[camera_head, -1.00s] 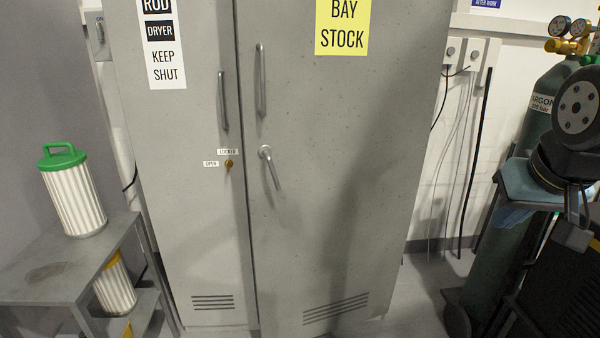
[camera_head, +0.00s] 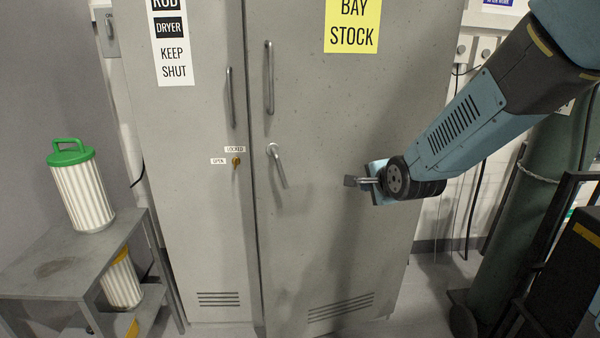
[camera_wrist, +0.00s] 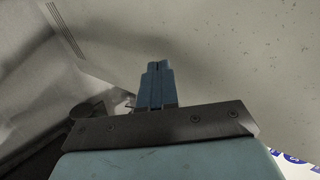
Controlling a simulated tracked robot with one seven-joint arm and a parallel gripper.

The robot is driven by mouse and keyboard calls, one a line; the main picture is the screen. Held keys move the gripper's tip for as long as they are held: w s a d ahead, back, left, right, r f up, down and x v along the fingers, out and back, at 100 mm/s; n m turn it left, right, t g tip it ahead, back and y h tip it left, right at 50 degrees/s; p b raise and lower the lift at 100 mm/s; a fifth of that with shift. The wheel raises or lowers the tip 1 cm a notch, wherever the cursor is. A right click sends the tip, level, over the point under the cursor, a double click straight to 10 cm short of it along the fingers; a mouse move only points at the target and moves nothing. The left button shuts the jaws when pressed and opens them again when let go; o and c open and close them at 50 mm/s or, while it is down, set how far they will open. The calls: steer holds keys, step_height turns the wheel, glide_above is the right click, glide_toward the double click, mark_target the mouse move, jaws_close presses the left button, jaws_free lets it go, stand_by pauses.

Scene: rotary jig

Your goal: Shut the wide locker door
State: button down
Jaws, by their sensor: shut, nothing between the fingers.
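The wide locker door (camera_head: 330,240) is the grey right-hand door with a yellow BAY STOCK sign. Its left edge seems to stand slightly out from the narrow door, with its lower left corner lower in the picture; the gap is small. It has a vertical pull bar (camera_head: 269,78) and a lever handle (camera_head: 278,165) hanging down at a slant. My gripper (camera_head: 352,181) is shut and empty, in front of the door's right half, right of the lever. I cannot tell whether it touches the door. In the wrist view, the closed blue fingers (camera_wrist: 157,85) show against a grey panel.
A grey shelf (camera_head: 100,265) holds a green-topped canister (camera_head: 80,190). A green gas cylinder (camera_head: 535,210) stands at right. Some floor shows between locker and cylinder.

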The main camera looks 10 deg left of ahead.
steer(key=w+a+f+m+t+y, duration=0.2)
steer(key=a+f+m+y, duration=0.15)
steer(key=a+m, duration=0.35)
steer(key=m+t, duration=0.3)
steer(key=m, duration=0.8)
glide_toward(299, 167)
steer(key=shift+y, duration=0.35)
steer(key=x, duration=0.6)
steer(key=shift+w+f, duration=0.25)
steer(key=shift+w, duration=0.05)
